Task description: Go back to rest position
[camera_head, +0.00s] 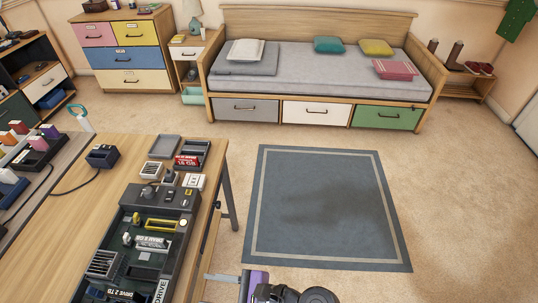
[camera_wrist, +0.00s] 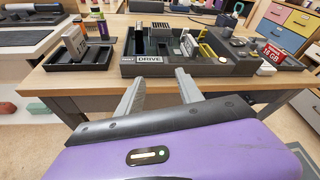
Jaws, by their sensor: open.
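My gripper (camera_wrist: 158,92) shows in the wrist view with its two grey fingers spread apart and nothing between them. The fingers are in front of the desk's near edge, beside a dark parts tray (camera_wrist: 188,68) with a DRIVE label. In the head view part of my arm shows at the bottom edge, right of the desk (camera_head: 52,228); the fingertips cannot be made out there. The same dark parts tray (camera_head: 113,262) lies on the desk in the head view, with several small parts in it.
A red-labelled box (camera_head: 187,161) and small trays stand at the desk's far end. A dark organizer (camera_wrist: 82,62) sits left of the parts tray. A blue-grey rug (camera_head: 322,205) and bare carpet lie right of the desk. A daybed (camera_head: 318,83) and a drawer chest (camera_head: 125,52) stand behind.

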